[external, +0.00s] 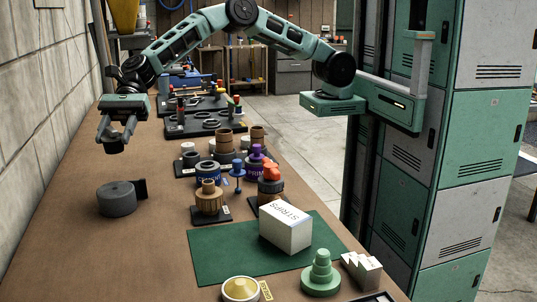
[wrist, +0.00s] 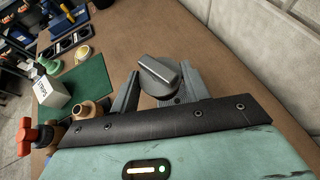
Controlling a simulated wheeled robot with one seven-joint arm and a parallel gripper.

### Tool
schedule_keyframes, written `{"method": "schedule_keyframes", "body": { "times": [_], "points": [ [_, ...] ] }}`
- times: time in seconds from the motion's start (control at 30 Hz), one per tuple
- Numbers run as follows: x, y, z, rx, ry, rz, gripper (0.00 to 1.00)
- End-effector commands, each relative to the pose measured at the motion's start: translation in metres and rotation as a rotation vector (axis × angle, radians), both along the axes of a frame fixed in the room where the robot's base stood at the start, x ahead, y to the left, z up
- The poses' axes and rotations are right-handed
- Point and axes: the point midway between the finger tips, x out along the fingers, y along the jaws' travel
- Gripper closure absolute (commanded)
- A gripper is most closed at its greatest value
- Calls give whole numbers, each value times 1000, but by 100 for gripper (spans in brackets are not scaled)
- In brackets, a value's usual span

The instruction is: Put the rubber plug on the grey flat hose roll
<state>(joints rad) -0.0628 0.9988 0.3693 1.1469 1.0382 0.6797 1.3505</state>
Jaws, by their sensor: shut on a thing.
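The rubber plug (external: 113,147) is a small dark round piece held between the fingertips of my gripper (external: 117,136), above the left part of the table.
A wooden spool (external: 208,200), a white box (external: 286,229) on a green mat (external: 215,262) and green stacked discs (external: 321,274) stand to the right. Several trays and fittings fill the table behind. A block wall (external: 40,120) bounds the left. Bare table surrounds the roll.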

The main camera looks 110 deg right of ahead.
Motion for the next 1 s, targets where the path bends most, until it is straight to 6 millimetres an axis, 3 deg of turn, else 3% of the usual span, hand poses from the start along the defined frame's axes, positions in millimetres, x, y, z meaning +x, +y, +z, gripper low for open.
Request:
{"method": "schedule_keyframes", "body": {
  "times": [0.2,0.6,1.0],
  "points": [
    [0,-1,-41,0,5,-2,77],
    [0,0,-82,1,4,-2,77],
    [0,-1,-92,0,1,-2,77]
  ]
}}
